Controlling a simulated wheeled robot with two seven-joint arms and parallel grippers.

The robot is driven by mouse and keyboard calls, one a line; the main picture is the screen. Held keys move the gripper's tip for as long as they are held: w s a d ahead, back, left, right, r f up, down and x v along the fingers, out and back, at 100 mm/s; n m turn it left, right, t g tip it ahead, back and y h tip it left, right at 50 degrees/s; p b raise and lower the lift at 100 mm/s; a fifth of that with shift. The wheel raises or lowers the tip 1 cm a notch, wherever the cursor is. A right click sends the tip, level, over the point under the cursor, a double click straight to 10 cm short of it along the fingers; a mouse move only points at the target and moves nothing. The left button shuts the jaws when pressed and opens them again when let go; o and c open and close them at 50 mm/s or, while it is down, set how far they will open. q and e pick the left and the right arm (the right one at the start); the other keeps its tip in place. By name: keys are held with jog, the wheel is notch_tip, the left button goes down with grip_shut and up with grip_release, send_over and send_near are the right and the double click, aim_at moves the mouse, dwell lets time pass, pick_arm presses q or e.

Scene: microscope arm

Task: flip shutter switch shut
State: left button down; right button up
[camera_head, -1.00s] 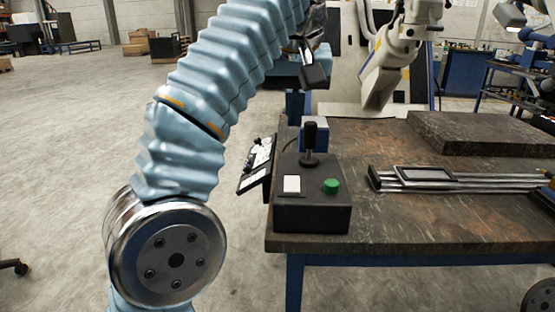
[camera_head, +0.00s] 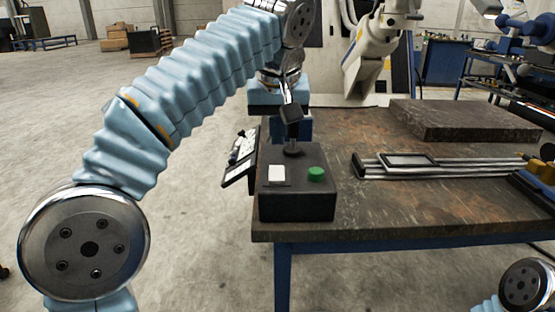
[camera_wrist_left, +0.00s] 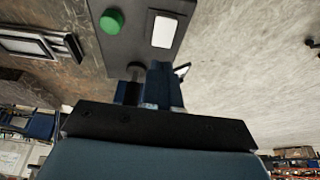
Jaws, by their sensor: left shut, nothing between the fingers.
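A black control box (camera_head: 297,205) stands at the table's near left corner. Its top has a white square switch (camera_head: 276,174), a green round button (camera_head: 315,174) and a black joystick (camera_head: 294,149). A tilted side panel (camera_head: 238,172) with small dark levers hangs at the box's left; no label tells which is the shutter switch. My left gripper (camera_head: 291,113) is shut and empty, above the box and overlapping the joystick's upper part; contact cannot be told. In the left wrist view the white switch (camera_wrist_left: 164,31) and green button (camera_wrist_left: 112,21) lie just past the fingers (camera_wrist_left: 158,84). My right gripper is out of view.
A metal rail fixture (camera_head: 440,165) lies there, with a thick stone slab (camera_head: 465,120) behind. A white machine arm (camera_head: 372,55) stands at the back.

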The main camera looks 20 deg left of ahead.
aim_at(277, 168)
pick_arm(q)
jog(key=x, duration=0.2)
jog(key=b+x, duration=0.1)
jog(key=x, duration=0.3)
jog(key=shift+s+f+b, duration=0.15)
jog(key=shift+f+b, duration=0.25)
jog(key=shift+f, duration=0.05)
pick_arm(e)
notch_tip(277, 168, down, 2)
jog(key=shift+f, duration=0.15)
